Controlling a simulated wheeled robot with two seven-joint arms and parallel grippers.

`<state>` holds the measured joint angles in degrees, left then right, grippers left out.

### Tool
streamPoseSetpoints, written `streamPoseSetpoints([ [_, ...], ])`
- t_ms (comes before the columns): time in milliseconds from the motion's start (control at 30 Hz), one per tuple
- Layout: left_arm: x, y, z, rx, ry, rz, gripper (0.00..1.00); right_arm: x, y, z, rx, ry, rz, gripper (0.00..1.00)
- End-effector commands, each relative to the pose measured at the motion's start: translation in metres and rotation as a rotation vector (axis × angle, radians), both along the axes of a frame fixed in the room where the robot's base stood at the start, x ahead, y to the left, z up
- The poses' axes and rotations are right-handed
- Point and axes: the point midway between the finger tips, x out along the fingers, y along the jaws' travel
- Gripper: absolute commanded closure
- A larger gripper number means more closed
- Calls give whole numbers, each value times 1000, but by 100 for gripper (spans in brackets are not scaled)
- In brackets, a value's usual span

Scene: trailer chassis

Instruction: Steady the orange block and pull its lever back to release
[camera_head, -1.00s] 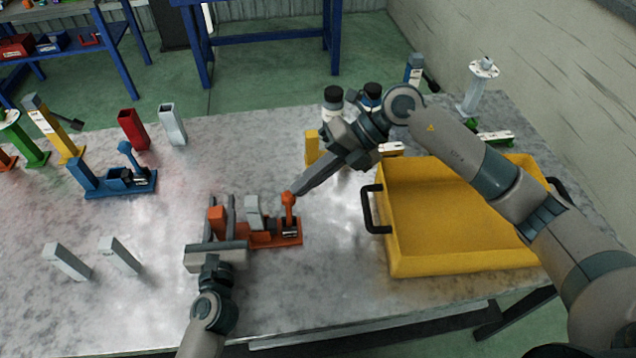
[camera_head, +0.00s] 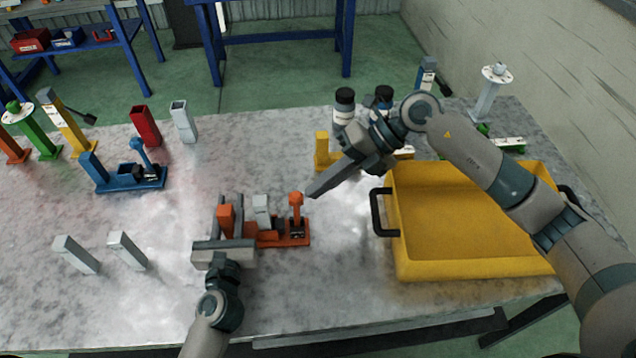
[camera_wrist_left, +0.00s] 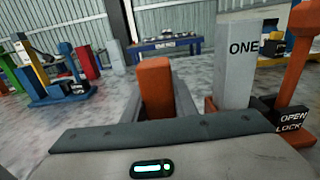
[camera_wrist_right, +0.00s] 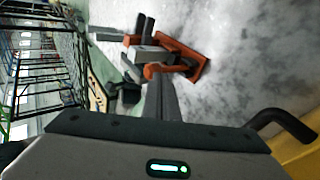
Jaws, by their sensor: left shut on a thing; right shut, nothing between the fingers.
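The orange block (camera_head: 270,236) lies on the table in front of me, with an upright orange post (camera_head: 226,221) at its left end and a grey post (camera_head: 261,210) marked ONE in the left wrist view (camera_wrist_left: 236,62). Its orange lever (camera_head: 296,208) stands upright at the right end, beside a black part marked OPEN and LOCK (camera_wrist_left: 290,120). My left gripper (camera_head: 229,212) is shut on the orange post. My right gripper (camera_head: 312,193) is shut and empty, its tips just right of and above the lever. The right wrist view shows the lever (camera_wrist_right: 158,70) near the fingertips.
A yellow tray (camera_head: 470,268) with black handles stands right of the block, under my right arm. A blue lever block (camera_head: 128,180) stands at the back left. Two grey posts (camera_head: 75,255) stand at the front left. Bare table lies between block and tray.

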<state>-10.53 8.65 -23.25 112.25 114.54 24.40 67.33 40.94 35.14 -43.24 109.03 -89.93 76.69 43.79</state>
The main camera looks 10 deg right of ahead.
Motion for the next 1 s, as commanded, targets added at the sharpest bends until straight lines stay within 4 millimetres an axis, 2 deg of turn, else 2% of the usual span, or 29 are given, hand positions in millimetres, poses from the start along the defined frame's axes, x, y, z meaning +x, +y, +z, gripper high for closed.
streamPoseSetpoints([
  [433, 0, 0, 0, -1, 0, -1, 100, 1, -6, 0, -1, 0, -1, 100],
  [567, 0, 0, 0, -1, 1, -1, 100, 3, -18, 0, -2, 1, -2, 100],
  [733, 0, 0, 0, -1, 1, -1, 100, 6, -44, 1, -2, 1, -5, 100],
  [1000, 0, 0, 0, 0, 0, -1, 100, 12, -75, 45, -1, -4, -2, 100],
])
